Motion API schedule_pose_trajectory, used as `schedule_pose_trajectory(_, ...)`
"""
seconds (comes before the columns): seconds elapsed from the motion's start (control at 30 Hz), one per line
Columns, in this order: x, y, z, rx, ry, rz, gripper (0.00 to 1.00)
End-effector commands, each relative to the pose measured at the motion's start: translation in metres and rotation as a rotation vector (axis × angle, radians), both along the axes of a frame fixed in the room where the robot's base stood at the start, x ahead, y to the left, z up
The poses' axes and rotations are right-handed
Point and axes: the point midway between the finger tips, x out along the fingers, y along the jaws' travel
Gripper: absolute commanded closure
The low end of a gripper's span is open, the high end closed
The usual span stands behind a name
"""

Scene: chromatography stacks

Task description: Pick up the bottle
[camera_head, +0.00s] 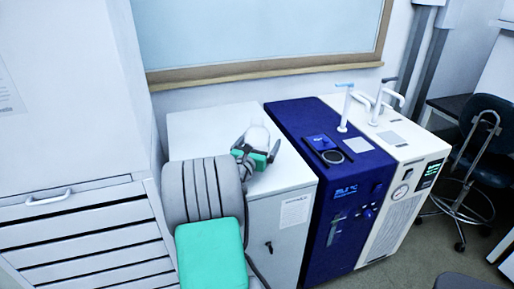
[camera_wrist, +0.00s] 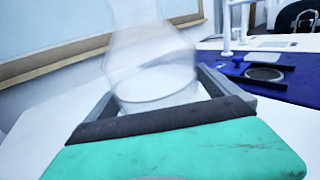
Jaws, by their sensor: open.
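A clear, whitish bottle (camera_wrist: 150,70) stands in front of my gripper in the wrist view, blurred and see-through, with its top cut off by the frame edge. My gripper (camera_wrist: 155,100) is open, with a dark finger on each side of the bottle's lower part; I cannot tell whether they touch it. In the head view the bottle (camera_head: 258,137) is a small pale shape above the white cabinet top (camera_head: 195,125), just beyond my gripper (camera_head: 257,155). My arm hides part of the cabinet.
A blue machine (camera_head: 300,118) with a dark round plate stands right of the cabinet, and a white machine (camera_head: 405,135) with taps beside it. A framed board (camera_head: 260,35) hangs behind. A drawer unit (camera_head: 75,215) stands left, a chair (camera_head: 485,135) far right.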

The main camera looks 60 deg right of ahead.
Motion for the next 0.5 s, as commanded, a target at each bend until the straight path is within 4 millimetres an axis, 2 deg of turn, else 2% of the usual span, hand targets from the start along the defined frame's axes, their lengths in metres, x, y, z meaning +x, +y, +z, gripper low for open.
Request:
schedule_pose_trajectory(0.13, 0.0003, 0.0004, 0.0001, 0.000, 0.000, 0.001, 0.01)
schedule_pose_trajectory(0.5, 0.0002, 0.0007, 0.0002, -0.001, 0.000, 0.000, 0.31)
